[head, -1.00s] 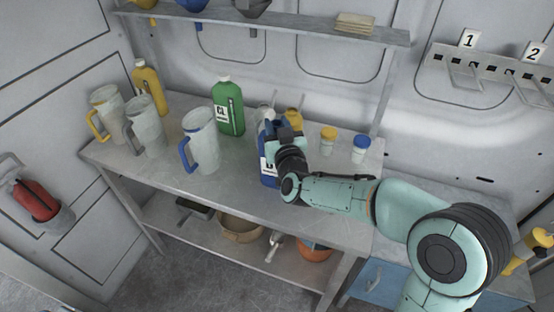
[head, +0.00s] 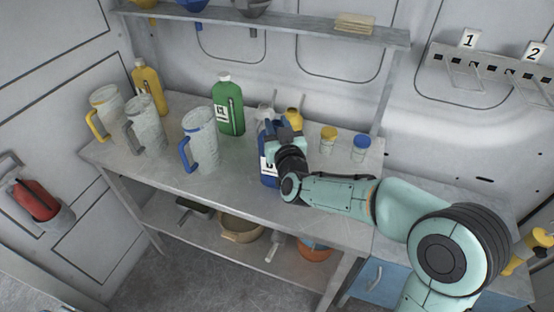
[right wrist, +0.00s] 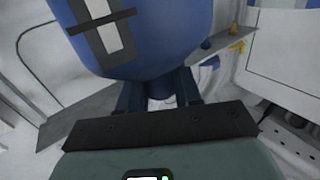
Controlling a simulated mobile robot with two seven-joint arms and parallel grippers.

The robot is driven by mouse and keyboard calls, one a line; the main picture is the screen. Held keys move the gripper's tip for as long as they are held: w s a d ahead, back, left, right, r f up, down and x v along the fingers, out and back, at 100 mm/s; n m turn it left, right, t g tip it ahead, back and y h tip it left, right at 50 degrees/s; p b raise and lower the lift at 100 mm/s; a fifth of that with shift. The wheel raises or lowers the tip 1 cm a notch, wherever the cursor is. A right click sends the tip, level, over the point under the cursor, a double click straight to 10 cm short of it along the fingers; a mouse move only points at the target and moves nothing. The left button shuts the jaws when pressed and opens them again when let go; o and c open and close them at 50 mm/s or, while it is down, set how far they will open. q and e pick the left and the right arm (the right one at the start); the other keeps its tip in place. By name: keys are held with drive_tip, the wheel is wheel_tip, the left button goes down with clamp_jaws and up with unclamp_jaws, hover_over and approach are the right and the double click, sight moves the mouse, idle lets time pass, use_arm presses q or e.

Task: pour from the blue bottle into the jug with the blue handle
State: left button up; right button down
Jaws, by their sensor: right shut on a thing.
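The blue bottle (head: 268,169) stands upright on the metal workbench, partly hidden behind my right gripper (head: 283,130). My right gripper is shut on the upper part of the bottle. In the right wrist view the blue bottle (right wrist: 145,35) fills the top middle, in front of the dark fingers (right wrist: 160,95). The jug with the blue handle (head: 203,141) stands to the left of the bottle on the bench, apart from it. Its handle points left. My left gripper is out of view.
A green bottle (head: 228,105) stands behind, between the jug and the blue bottle. A grey-handled jug (head: 147,124), a yellow-handled jug (head: 108,108) and a yellow bottle (head: 147,86) stand left. Small jars with yellow (head: 328,139) and blue (head: 360,148) lids stand right. A shelf (head: 300,30) hangs above.

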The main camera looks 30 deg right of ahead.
idle(0.4)
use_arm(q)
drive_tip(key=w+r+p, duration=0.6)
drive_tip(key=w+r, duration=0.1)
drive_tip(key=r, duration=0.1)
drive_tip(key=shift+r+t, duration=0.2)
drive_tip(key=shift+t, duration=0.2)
use_arm(e)
wheel_tip(320, 180, up, 20)
drive_tip(key=shift+r, duration=0.15)
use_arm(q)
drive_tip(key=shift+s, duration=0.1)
